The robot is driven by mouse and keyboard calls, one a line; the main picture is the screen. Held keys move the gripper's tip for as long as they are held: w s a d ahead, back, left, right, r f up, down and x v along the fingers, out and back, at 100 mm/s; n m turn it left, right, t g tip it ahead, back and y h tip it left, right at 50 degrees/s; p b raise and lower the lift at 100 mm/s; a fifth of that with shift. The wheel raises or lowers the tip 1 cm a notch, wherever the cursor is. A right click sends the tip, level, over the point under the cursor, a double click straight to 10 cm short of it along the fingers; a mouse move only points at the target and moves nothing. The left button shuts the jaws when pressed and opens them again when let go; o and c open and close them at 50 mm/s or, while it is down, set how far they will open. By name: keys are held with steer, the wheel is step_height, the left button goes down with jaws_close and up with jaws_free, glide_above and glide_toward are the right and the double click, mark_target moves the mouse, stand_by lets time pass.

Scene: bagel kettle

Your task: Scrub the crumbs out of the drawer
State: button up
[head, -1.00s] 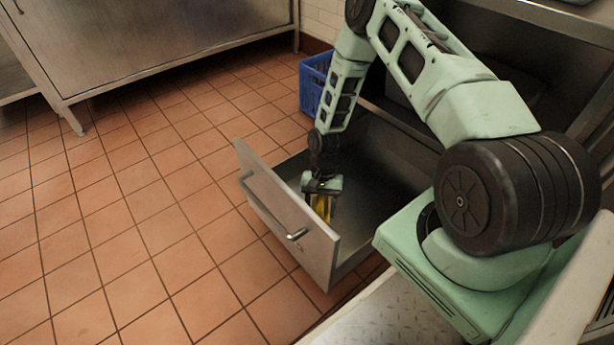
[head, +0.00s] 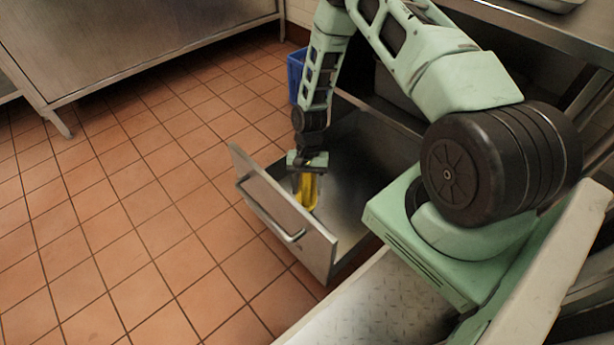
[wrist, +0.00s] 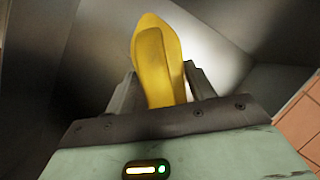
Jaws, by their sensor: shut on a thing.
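The drawer (head: 345,197) is pulled open, with a steel front and a bar handle (head: 288,236). My gripper (head: 308,176) is over the drawer's inside, close behind its front panel, pointing down. It is shut on a yellow tool (head: 307,194), which hangs down from the jaws. In the wrist view the yellow tool (wrist: 157,58) is long with a rounded end and a darker recessed face, between the two fingers. I cannot tell whether its lower end touches the drawer floor. I cannot make out crumbs; part of the drawer floor is hidden by the tool and the front panel.
A blue crate (head: 295,72) stands on the floor behind the drawer, partly hidden by my arm. A steel counter (head: 150,35) stands at the upper left. A steel shelf unit (head: 530,30) is above the drawer. The tiled floor (head: 130,220) at left is clear.

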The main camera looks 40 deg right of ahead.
steer(key=shift+r+p, duration=0.65)
steer(key=shift+r, duration=0.4)
